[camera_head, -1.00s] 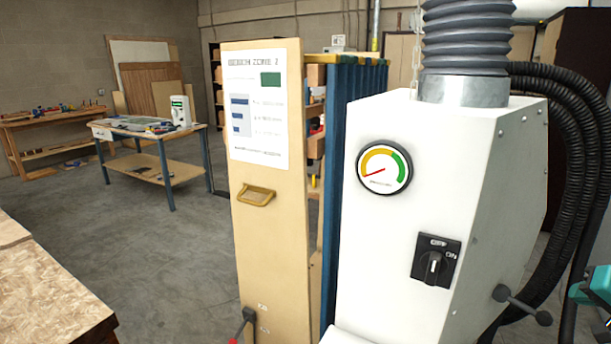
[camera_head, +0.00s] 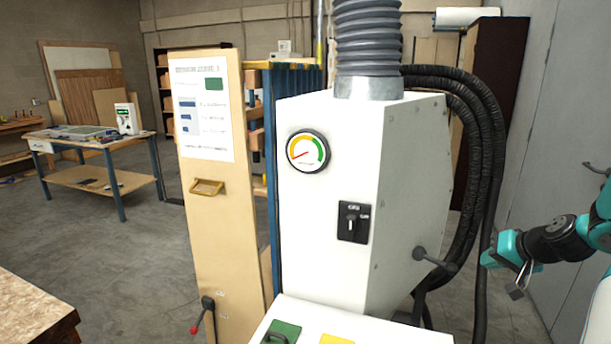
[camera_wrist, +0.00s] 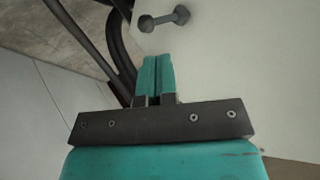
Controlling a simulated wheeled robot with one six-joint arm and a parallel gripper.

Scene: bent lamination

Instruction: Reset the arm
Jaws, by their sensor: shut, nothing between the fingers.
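My arm comes in from the right edge in the head view, teal and black. The end of my gripper (camera_wrist: 156,62) shows in the wrist view with its two teal fingers shut together and nothing between them. Ahead of the fingers, apart from them in the picture, is a dark handle with round ends (camera_wrist: 164,19) on a pale surface. In the head view, a similar dark handle (camera_head: 436,261) sticks out of the right side of the white machine (camera_head: 330,240).
The machine carries a gauge (camera_head: 307,151), a rotary switch (camera_head: 354,222) and a grey duct (camera_head: 367,40). Black hoses (camera_head: 489,150) hang between it and my arm. A wooden panel (camera_head: 212,240) stands left of it. A workbench (camera_head: 97,160) is behind left, with open floor around it.

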